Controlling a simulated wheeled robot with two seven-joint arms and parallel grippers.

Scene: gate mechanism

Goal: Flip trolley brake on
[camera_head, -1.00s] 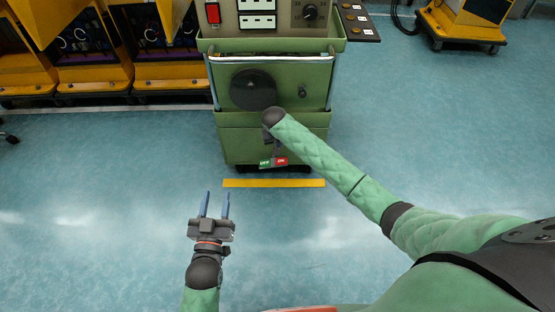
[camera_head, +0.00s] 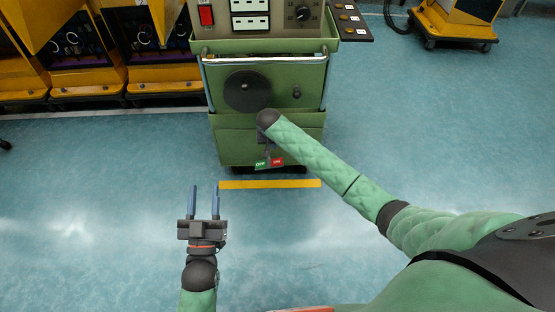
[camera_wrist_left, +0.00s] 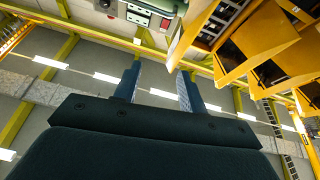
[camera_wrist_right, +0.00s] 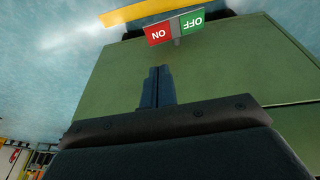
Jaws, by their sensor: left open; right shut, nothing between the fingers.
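The green trolley (camera_head: 228,145) stands ahead of me. Low on its front are a green OFF label (camera_head: 262,164) and a red ON label (camera_head: 278,161). In the right wrist view the OFF label (camera_wrist_right: 191,23) and ON label (camera_wrist_right: 159,33) appear upside down, with a small grey piece, perhaps the brake lever (camera_wrist_right: 177,41), between them. My right gripper (camera_wrist_right: 158,68) is shut and empty, its tips pointing at the labels with a visible gap in that view. In the head view my right wrist mostly hides it. My left gripper (camera_head: 204,190) is open and empty over the floor, left of the trolley.
A dark round disc (camera_head: 247,91) and a small knob (camera_head: 296,92) are on the trolley's front, below a rail. A yellow floor strip (camera_head: 270,184) lies before it. Yellow machines (camera_head: 90,75) stand at the back left.

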